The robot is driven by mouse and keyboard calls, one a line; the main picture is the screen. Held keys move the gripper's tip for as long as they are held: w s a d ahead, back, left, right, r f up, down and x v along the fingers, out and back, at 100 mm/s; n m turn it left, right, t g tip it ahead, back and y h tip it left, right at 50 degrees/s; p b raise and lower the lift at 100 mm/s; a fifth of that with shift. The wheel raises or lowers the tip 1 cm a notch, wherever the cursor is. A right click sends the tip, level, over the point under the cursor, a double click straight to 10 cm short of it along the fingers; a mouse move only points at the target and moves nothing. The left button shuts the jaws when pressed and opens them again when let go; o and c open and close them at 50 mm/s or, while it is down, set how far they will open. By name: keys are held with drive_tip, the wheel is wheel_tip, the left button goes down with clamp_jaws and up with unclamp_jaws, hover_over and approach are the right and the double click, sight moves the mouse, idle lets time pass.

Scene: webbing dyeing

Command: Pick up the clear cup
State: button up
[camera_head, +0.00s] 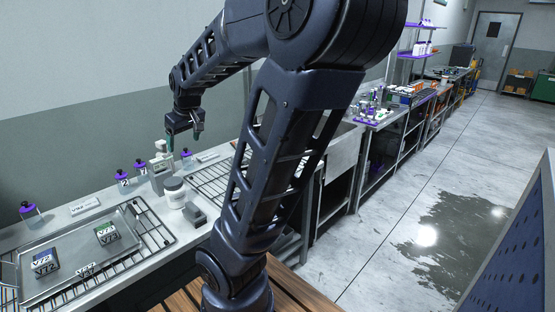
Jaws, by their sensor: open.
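I cannot make out a clear cup for certain; my arm covers part of the bench. My gripper (184,137) is open and hangs, small in the picture, above the back of the metal bench. Below it are a grey-white stand or device (160,168) and a small purple-capped bottle (187,157). I see nothing between its fingers. A white lidded jar (174,193) stands in front of the device, with grey blocks (194,213) beside it.
Purple-capped clear bottles (123,183) stand along the wall, one farther left (31,213). A metal tray (75,262) with labelled blocks (106,234) lies on a wire rack at left. Another rack (212,181) and a sink (343,150) lie right. The floor at right has a dark wet patch (455,230).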

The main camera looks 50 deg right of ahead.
drive_tip(key=w+d+f+n+h, duration=0.1)
drive_tip(key=w+d+f+h, duration=0.1)
drive_tip(key=w+d+f, duration=0.5)
drive_tip(key=w+d+f+n+h, duration=0.1)
drive_tip(key=d+f, duration=0.5)
drive_tip(key=d, duration=0.4)
drive_tip(key=s+d+f+n+g+h, duration=0.1)
drive_tip(key=d+f+n+h, duration=0.1)
drive_tip(key=d, duration=0.6)
drive_tip(key=s+d+f+n+g+h, duration=0.1)
drive_tip(key=d+f+n+h, duration=0.15)
drive_tip(key=d, duration=0.55)
drive_tip(key=s+d+r+n+h, duration=0.2)
drive_tip(key=d+r+n+h, duration=0.5)
drive_tip(key=d, duration=0.4)
drive_tip(key=w+a+r+n+t+h, duration=0.1)
drive_tip(key=w+r+n+t+h, duration=0.2)
drive_tip(key=r+n, duration=0.85)
wheel_tip(320, 180, down, 26)
drive_tip(key=m, duration=0.4)
drive_tip(key=shift+w+d+f+m, duration=0.15)
drive_tip(key=shift+f+m, duration=0.1)
drive_tip(key=shift+m, duration=0.15)
drive_tip(key=shift+f+x, duration=0.15)
drive_tip(key=shift+x, duration=2.5)
drive_tip(key=shift+f+x, duration=0.15)
drive_tip(key=shift+x, duration=2.5)
drive_tip(key=shift+w, duration=0.1)
